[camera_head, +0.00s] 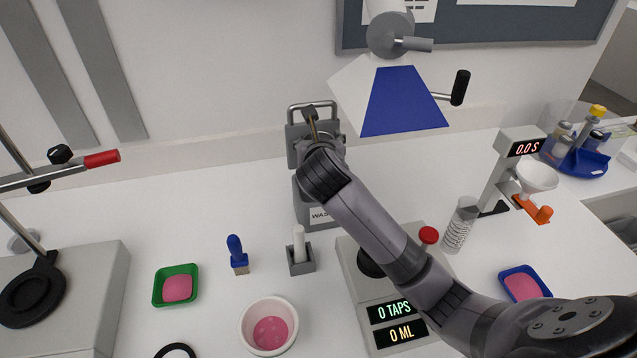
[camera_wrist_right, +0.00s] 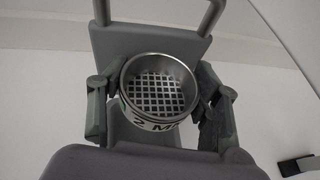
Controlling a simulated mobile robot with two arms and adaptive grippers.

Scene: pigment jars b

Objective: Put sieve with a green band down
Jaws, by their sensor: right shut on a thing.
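My right gripper (camera_wrist_right: 158,105) is shut on a round metal sieve (camera_wrist_right: 160,86), one finger on each side of it. In the head view my right gripper (camera_head: 318,150) is in front of the grey waste container (camera_head: 302,190), and the sieve is hidden there. The container, with its loop handle, also shows behind the sieve in the right wrist view (camera_wrist_right: 150,42). My left gripper is not in view.
On the white table stand a green-rimmed dish (camera_head: 177,268), a white bowl (camera_head: 247,322) with pink contents, a blue brush (camera_head: 236,252) and a grey holder (camera_head: 302,266). A tap counter (camera_head: 385,310) lies under my right arm. A blue-rimmed dish (camera_head: 541,282) is at right.

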